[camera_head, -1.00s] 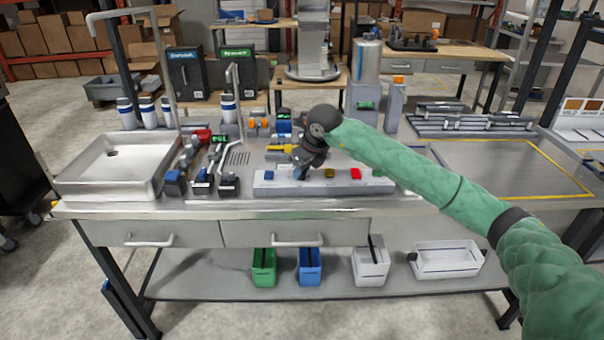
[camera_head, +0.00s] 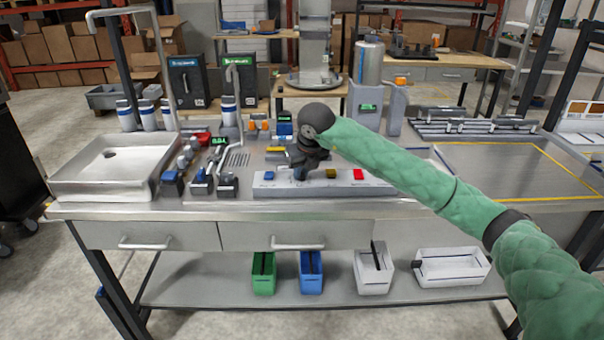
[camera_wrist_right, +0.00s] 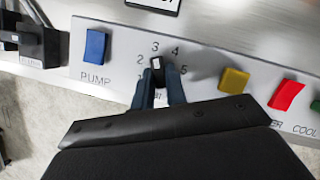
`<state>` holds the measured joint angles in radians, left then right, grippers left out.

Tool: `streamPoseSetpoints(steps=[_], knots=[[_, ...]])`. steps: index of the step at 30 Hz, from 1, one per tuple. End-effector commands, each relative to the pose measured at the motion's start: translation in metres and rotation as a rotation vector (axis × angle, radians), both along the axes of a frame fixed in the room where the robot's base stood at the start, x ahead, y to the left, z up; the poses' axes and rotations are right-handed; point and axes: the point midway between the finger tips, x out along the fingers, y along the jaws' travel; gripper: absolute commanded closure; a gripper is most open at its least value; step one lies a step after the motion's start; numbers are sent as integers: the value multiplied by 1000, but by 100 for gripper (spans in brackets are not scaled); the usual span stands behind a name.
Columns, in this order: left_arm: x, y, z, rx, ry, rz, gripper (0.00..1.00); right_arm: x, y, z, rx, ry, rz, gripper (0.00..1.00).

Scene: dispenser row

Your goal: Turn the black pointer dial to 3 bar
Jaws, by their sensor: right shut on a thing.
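The black pointer dial (camera_wrist_right: 157,63) is on the grey panel in the right wrist view, with printed numbers 2, 3, 4 and 5 around it. Its white mark faces up the picture, close to the 3; the exact alignment is hard to tell. My right gripper (camera_wrist_right: 158,78) is shut on the dial, one finger on each side. The fingers and the dark gripper body hide the lower part of the scale. In the head view my right gripper (camera_head: 303,174) is over the panel (camera_head: 268,190) and hides the dial. My left gripper is not in view.
A blue PUMP button (camera_wrist_right: 95,46) is left of the dial; a yellow button (camera_wrist_right: 234,80) and a red button (camera_wrist_right: 286,94) are to its right. A sink (camera_head: 75,178) and taps stand left on the bench.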

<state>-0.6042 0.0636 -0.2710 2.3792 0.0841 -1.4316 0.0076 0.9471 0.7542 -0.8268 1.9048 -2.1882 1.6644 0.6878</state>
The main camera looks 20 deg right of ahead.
Motion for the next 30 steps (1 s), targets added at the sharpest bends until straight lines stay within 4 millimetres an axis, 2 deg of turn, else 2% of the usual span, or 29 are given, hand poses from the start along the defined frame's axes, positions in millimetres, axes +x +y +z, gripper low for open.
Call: streamPoseSetpoints(steps=[11,12,15,25,30], knots=[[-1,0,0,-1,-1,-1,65,1,-1,2,0,-2,-4,100],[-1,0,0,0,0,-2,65,1,-1,2,0,-3,-4,81],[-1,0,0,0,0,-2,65,1,-1,2,0,-2,-4,65],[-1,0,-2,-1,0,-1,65,-1,0,3,0,-1,-3,65],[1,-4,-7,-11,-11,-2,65,-7,-2,20,0,-4,-4,65]])
